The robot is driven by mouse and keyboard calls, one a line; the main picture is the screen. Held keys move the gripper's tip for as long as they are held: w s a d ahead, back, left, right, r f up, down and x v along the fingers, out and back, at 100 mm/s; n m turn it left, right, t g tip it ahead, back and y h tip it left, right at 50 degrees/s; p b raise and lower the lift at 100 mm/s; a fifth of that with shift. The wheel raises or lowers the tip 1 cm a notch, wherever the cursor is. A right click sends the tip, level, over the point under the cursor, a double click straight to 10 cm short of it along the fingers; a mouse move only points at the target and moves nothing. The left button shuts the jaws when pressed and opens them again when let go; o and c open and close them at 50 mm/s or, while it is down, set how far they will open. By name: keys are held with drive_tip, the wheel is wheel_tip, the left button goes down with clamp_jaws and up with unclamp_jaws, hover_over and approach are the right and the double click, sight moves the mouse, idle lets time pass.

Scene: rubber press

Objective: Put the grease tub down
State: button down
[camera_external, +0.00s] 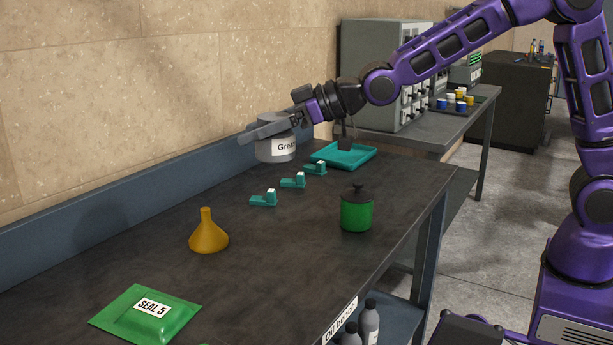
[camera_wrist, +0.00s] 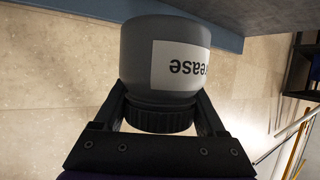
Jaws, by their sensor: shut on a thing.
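The grease tub (camera_external: 276,147) is grey with a white label reading "Grease", partly cut off. My gripper (camera_external: 272,128) is shut on it, above the far left part of the dark bench (camera_external: 290,245). In the wrist view the tub (camera_wrist: 140,52) sits between the two fingers of my gripper (camera_wrist: 160,112), which close around its dark ribbed lid. The label is upside down in that view. The tub looks upright in the external view and appears held above the bench top; the exact gap under it cannot be told.
Several small teal holders (camera_external: 293,180) and a teal tray (camera_external: 343,155) lie near the tub. A green lidded pot (camera_external: 357,211), a yellow funnel (camera_external: 208,234) and a green "SEAL 5" packet (camera_external: 146,312) stand nearer. A blue upstand (camera_external: 90,215) runs along the wall. The bench middle is clear.

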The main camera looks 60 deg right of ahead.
drive_tip(key=w+d+f+m+h, duration=0.1)
drive_tip(key=d+f, duration=0.2)
drive_tip(key=d, duration=0.5)
drive_tip(key=w+d+f+m+t+h, duration=0.1)
drive_tip(key=d+f+m+h, duration=0.15)
drive_tip(key=d, duration=0.65)
drive_tip(key=w+d+f+h, duration=0.1)
drive_tip(key=d+f, duration=0.3)
drive_tip(key=d, duration=0.4)
drive_tip(key=w+a+f+n+g+y, duration=0.1)
drive_tip(key=w+a+n+g+y, duration=0.15)
drive_tip(key=a, duration=0.85)
drive_tip(key=w+a+f+n+g+y, duration=0.15)
drive_tip(key=a+n+y, duration=0.25)
drive_tip(key=a, duration=0.8)
drive_tip(key=w+a+f+n+g+y, duration=0.1)
drive_tip(key=w+a+n+g+y, duration=0.15)
drive_tip(key=a, duration=0.85)
drive_tip(key=shift+n+y, duration=0.45)
drive_tip(key=shift+n, duration=0.1)
drive_tip(key=f, duration=0.5)
drive_tip(key=shift+w+a+f+b, duration=0.1)
drive_tip(key=shift+a+f+b, duration=0.15)
drive_tip(key=shift+f+b, duration=0.55)
drive_tip(key=shift+f, duration=1.75)
drive_tip(key=shift+f, duration=0.15)
